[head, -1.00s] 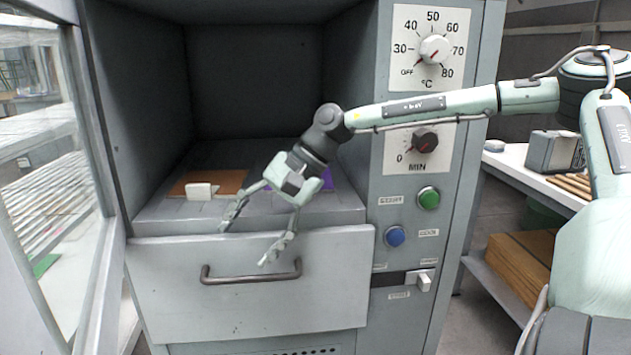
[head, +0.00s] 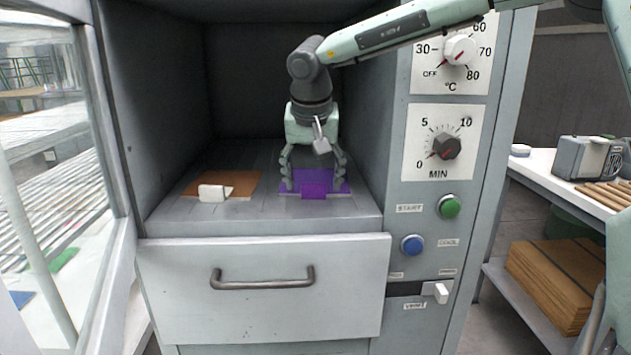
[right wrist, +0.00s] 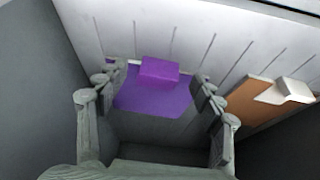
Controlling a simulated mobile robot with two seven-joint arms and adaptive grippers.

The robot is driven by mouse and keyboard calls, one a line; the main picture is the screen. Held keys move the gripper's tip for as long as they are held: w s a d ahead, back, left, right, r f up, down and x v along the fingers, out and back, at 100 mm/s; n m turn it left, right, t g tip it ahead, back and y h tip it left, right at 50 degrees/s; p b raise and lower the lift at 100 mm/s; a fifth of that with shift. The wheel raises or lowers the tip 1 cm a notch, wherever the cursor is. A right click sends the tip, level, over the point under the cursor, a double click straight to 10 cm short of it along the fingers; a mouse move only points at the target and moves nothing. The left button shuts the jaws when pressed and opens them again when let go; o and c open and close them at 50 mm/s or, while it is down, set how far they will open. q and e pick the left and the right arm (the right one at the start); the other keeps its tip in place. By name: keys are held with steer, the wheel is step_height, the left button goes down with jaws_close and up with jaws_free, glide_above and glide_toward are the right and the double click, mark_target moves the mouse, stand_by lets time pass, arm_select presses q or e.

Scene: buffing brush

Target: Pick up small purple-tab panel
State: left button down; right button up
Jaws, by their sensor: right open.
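The small purple-tab panel (head: 331,186) lies flat on the floor of the open cabinet, at its right side, with its raised purple tab (head: 314,191) toward the front edge. My right gripper (head: 314,186) points down over the panel, its open fingers on either side of the tab. In the right wrist view the purple panel (right wrist: 155,102) and its tab (right wrist: 160,70) show between and beyond the two open fingers (right wrist: 158,90), with nothing held. Whether the fingertips touch the panel cannot be told. My left gripper is in neither current view.
A brown panel with a white tab (head: 238,184) lies left of the purple one. The cabinet's right wall and control face (head: 447,140) stand close beside my right arm. A drawer front with a handle (head: 262,282) is below. A glass door (head: 60,130) stands open at left.

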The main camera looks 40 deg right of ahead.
steer(key=shift+x, duration=0.85)
steer(key=shift+c, duration=0.6)
steer(key=shift+r, duration=0.1)
steer(key=c, duration=1.2)
steer(key=shift+o, duration=0.2)
